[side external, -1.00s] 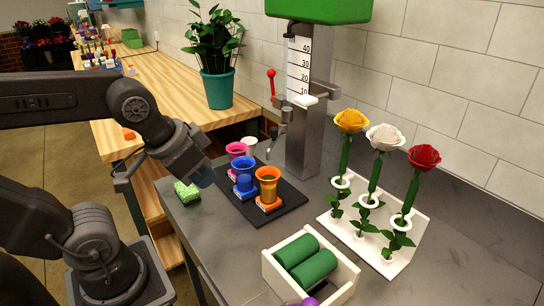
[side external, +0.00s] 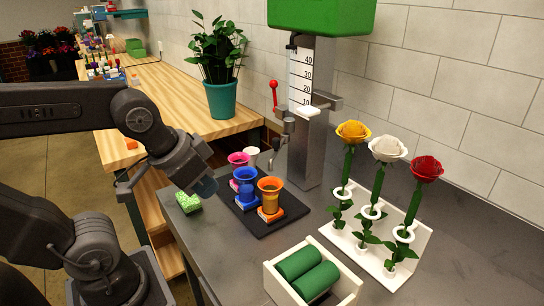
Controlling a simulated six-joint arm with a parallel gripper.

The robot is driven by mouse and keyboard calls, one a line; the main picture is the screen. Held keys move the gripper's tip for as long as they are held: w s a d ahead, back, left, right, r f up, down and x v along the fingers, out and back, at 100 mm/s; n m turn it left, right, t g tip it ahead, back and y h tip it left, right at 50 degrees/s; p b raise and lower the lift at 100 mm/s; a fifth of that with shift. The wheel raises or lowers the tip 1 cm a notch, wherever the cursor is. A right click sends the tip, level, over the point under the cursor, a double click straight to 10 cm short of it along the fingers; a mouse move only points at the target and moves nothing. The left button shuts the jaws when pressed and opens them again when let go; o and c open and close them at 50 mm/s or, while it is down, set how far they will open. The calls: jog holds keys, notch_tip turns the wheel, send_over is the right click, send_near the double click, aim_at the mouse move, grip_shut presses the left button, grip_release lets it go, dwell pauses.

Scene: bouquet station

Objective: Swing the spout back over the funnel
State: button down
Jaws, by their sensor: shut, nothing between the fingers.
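The dispenser is a grey column (side external: 312,150) with a number scale and a green tank (side external: 320,16). A thin grey spout (side external: 284,143) hangs from its left side and bends down. In the picture its tip is just right of a small white cup-like piece (side external: 251,154); I cannot tell whether that is the funnel or how far apart they are in depth. Flared pink (side external: 238,159), blue (side external: 246,179) and orange (side external: 270,192) vessels stand in front.
The flared vessels stand on a black tray (side external: 262,226). A green sponge (side external: 187,203) lies left of it. A red-knobbed lever (side external: 273,88) rises beside the column. A white rack (side external: 405,262) holds three roses; a box (side external: 345,285) holds green rolls. A potted plant (side external: 221,98) stands behind.

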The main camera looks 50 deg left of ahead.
jog(key=c, duration=1.6)
grip_release()
jog(key=shift+a+f+m, duration=0.1)
jog(key=shift+m, duration=0.2)
jog(key=shift+o, duration=0.7)
jog(key=shift+w+a+f+m+g+y, duration=0.15)
jog(key=shift+f+m+g+y, duration=0.15)
jog(key=shift+m+g+y, duration=0.15)
jog(key=o, duration=0.4)
jog(key=w+m+g+y, duration=0.1)
jog(key=m, duration=0.1)
jog(key=a+f+m+g+y, duration=0.1)
jog(key=m+y, duration=0.1)
jog(key=w+a+f+m+g+y, duration=0.1)
jog(key=m, duration=0.1)
jog(key=shift+w+a+f+m, duration=0.1)
jog(key=shift+w+a+m, duration=0.1)
jog(key=shift+w+m, duration=0.15)
jog(key=shift+o, duration=0.2)
jog(key=m+t+y, duration=0.6)
jog(key=m+y, duration=0.6)
jog(key=m, duration=0.3)
send_near(277, 142)
jog(key=shift+h, duration=0.25)
jog(key=x, duration=1.1)
jog(key=shift+r, duration=0.25)
jog(key=shift+c, duration=0.4)
